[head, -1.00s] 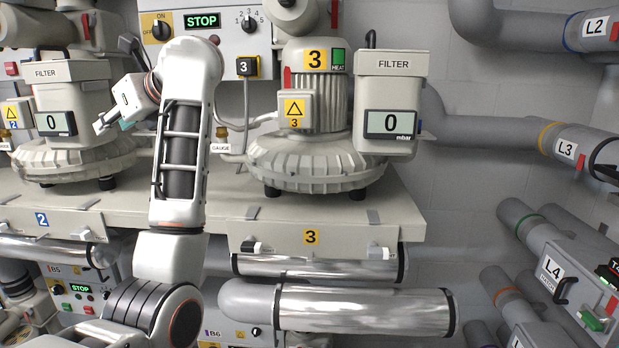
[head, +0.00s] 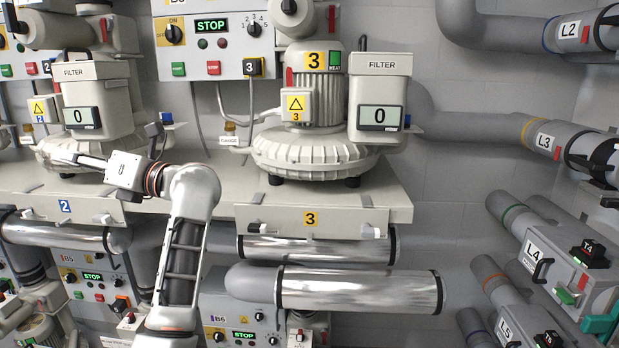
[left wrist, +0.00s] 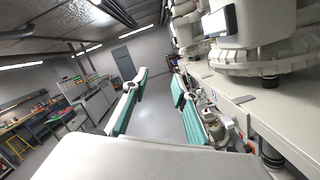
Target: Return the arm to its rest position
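My left arm reaches up from the bottom of the head view and bends to the left. My left gripper (head: 70,160) points left, in front of the unit 2 blower at bench-top height. In the left wrist view the two teal-padded fingers (left wrist: 158,100) are wide apart with nothing between them. The gripper holds nothing. A teal piece (head: 600,326) at the lower right edge of the head view looks like a fingertip of my right gripper; the rest of it is out of frame.
The unit 3 blower (head: 310,150) with its filter (head: 380,85) stands on the bench (head: 390,205), right of my left arm. Silver pipes (head: 350,290) run below. Labelled pipes, including L3 (head: 545,141), line the right wall. Open floor (left wrist: 152,115) shows beyond the left fingers.

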